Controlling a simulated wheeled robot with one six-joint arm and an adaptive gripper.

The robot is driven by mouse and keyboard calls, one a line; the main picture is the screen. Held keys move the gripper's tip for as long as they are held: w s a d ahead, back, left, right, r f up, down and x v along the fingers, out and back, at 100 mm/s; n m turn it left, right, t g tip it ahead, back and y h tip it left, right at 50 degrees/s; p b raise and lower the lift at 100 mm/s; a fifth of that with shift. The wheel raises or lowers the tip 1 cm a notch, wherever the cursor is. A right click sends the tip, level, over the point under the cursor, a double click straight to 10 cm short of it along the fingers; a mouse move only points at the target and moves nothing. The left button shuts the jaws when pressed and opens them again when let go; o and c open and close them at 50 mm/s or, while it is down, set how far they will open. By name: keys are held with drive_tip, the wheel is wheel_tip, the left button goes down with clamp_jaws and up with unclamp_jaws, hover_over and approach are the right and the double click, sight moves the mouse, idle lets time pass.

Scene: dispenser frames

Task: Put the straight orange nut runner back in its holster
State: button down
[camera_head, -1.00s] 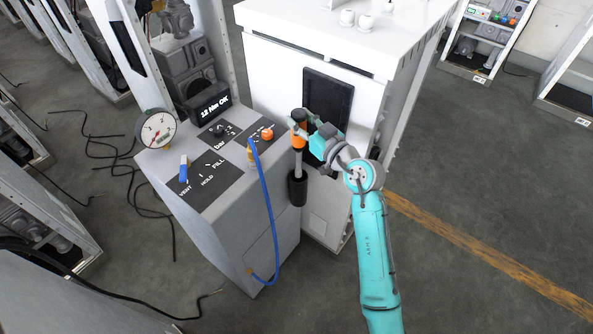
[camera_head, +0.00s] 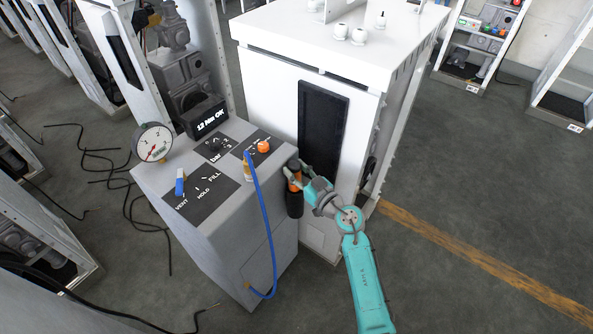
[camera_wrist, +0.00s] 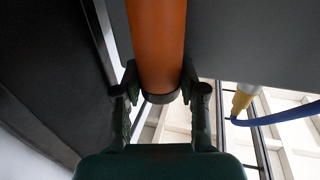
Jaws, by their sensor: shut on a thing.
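The nut runner (camera_head: 295,184) is upright at the front right side of the grey console, with a dark upper end and an orange body. My gripper (camera_head: 297,173) reaches it from the right and is shut around it. In the wrist view the orange body (camera_wrist: 157,40) and its dark collar lie between the two fingers of my gripper (camera_wrist: 160,88). The black holster (camera_head: 295,206) is directly below the orange body. The thin shaft no longer shows, so the lower part appears to be inside the holster. Whether the tool is fully seated cannot be told.
The grey console (camera_head: 225,245) carries a gauge (camera_head: 153,142), a display (camera_head: 208,116), a blue lever and an orange knob. A blue hose (camera_head: 268,225) hangs down its front left of the holster. A white cabinet (camera_head: 272,85) with a black panel stands close behind.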

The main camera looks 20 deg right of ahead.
drive_tip(key=c, duration=0.7)
unclamp_jaws()
drive_tip(key=shift+f, duration=0.1)
drive_tip(key=shift+o, duration=0.2)
drive_tip(key=v, duration=1.2)
drive_tip(key=shift+s+a, duration=0.1)
drive_tip(key=s+a+r+m+h, duration=0.1)
drive_tip(key=s+h, duration=0.1)
drive_tip(key=s, duration=1.2)
drive_tip(key=s+a+r+m+g+h, duration=0.1)
drive_tip(key=s+r+h, duration=0.1)
drive_tip(key=s, duration=1.2)
drive_tip(key=s+a+r+m+g+h, duration=0.1)
drive_tip(key=s+a+m+h, duration=0.1)
drive_tip(key=s, duration=1.2)
drive_tip(key=shift+r, duration=0.4)
drive_tip(key=shift+s, duration=0.15)
